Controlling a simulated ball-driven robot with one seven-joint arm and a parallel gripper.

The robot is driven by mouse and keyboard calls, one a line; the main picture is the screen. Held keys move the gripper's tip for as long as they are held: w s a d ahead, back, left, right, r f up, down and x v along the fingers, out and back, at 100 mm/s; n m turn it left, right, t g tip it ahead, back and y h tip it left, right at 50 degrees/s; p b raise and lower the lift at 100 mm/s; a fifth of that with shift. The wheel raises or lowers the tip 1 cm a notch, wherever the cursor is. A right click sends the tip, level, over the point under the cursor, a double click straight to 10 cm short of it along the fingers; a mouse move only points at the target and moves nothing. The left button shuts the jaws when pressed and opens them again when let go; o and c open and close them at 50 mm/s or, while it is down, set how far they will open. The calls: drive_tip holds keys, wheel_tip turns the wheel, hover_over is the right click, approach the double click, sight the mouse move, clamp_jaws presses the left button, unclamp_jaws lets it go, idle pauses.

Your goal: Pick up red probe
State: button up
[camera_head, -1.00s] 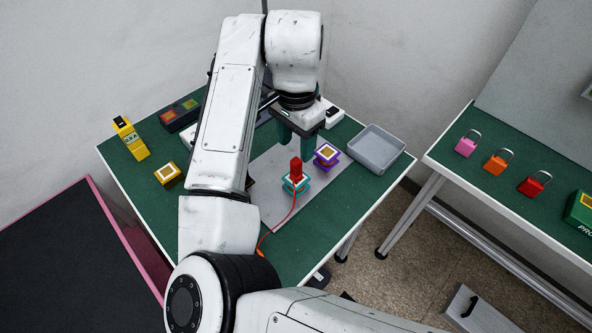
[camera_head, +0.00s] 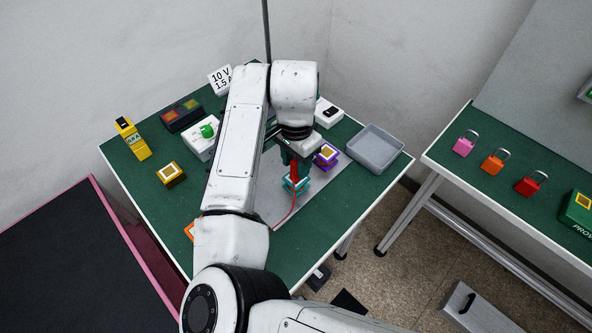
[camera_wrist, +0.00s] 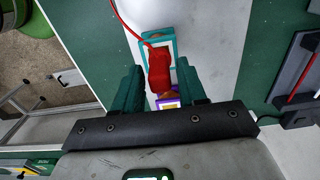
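The red probe (camera_head: 294,170) stands on a teal-framed block (camera_head: 296,185) on the grey plate of the green table, with a red cable running down from it. In the wrist view the probe (camera_wrist: 158,72) shows between the two dark green fingers of my gripper (camera_wrist: 160,72). A gap shows on both sides of it, so my gripper is open. In the head view my gripper (camera_head: 290,156) is right above and behind the probe, and the probe's top overlaps the fingers. Whether a finger touches it cannot be told there.
A purple-framed block (camera_head: 326,156) stands close to the right of the probe. A grey tray (camera_head: 375,149) is at the table's right corner. A yellow meter (camera_head: 132,140), a yellow-framed block (camera_head: 171,174) and a white box with a green knob (camera_head: 203,138) are on the left.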

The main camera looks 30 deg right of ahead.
clamp_jaws()
drive_tip(key=shift+r, duration=0.1)
drive_tip(key=shift+r+b, duration=0.3)
drive_tip(key=shift+r, duration=0.2)
drive_tip(key=s+r, duration=1.2)
drive_tip(key=s, duration=0.2)
drive_tip(key=shift+d+b, duration=0.35)
drive_tip(key=shift+b, duration=0.1)
